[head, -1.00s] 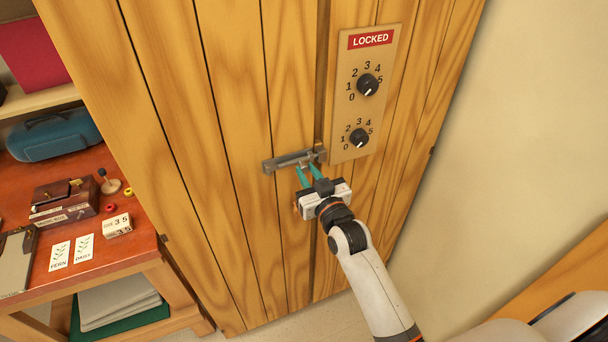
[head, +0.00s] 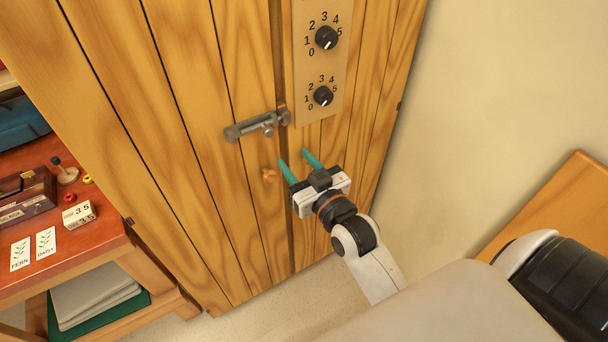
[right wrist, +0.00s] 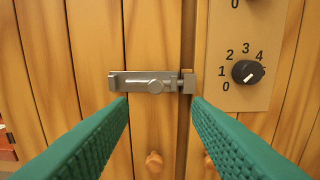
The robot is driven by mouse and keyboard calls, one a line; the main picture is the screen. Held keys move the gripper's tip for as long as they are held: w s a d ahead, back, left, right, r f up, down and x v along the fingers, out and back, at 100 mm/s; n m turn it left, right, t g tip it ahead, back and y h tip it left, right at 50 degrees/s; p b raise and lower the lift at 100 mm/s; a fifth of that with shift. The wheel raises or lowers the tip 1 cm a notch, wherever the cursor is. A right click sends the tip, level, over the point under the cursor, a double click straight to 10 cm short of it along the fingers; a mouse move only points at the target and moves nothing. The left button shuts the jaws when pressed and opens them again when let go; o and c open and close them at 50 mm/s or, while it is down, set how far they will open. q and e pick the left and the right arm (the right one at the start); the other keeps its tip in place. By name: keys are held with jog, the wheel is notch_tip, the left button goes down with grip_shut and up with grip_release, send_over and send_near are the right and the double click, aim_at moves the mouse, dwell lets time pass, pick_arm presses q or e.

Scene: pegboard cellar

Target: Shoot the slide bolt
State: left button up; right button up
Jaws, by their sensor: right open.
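The grey metal slide bolt (head: 248,126) is mounted on the wooden cabinet door, and it also shows in the right wrist view (right wrist: 125,84). Its round knob (right wrist: 155,87) sits right of the middle of the body. The bar reaches right to the keeper (right wrist: 188,83) beside the door seam; how deep it enters I cannot tell. My right gripper (head: 294,157) has green fingers spread apart with nothing between them. It is below and right of the bolt in the head view, apart from it. My left gripper is out of view.
A dial panel (head: 312,60) is fixed just right of the bolt. Wooden knobs, one here (head: 269,175), stick out below it. A reddish table (head: 100,245) with a box, cards and small items stands at left. A plain wall (head: 480,90) is at right.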

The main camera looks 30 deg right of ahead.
jog(key=shift+s, duration=1.15)
jog(key=s+a+f+g+b, duration=0.1)
jog(key=s+f+g, duration=0.15)
jog(key=f, duration=1.05)
jog(key=s+a+f+g+b, duration=0.1)
jog(key=s+f+g, duration=0.15)
jog(key=f, duration=1.05)
jog(key=s+f+g+b, duration=0.1)
jog(key=s+f+g, duration=0.15)
jog(key=f, duration=1.05)
jog(key=s+d+f+n+g, duration=0.1)
jog(key=s+f+g, duration=0.3)
jog(key=s+f, duration=0.7)
jog(key=s+d+f+n+g+b, duration=0.1)
jog(key=s+f+g, duration=0.4)
jog(key=s+f, duration=0.6)
jog(key=s+d, duration=0.1)
jog(key=s, duration=0.6)
jog(key=shift+s+f+h, duration=0.15)
jog(key=shift+s+h, duration=0.15)
jog(key=shift+a+g, duration=0.1)
jog(key=shift+g, duration=0.15)
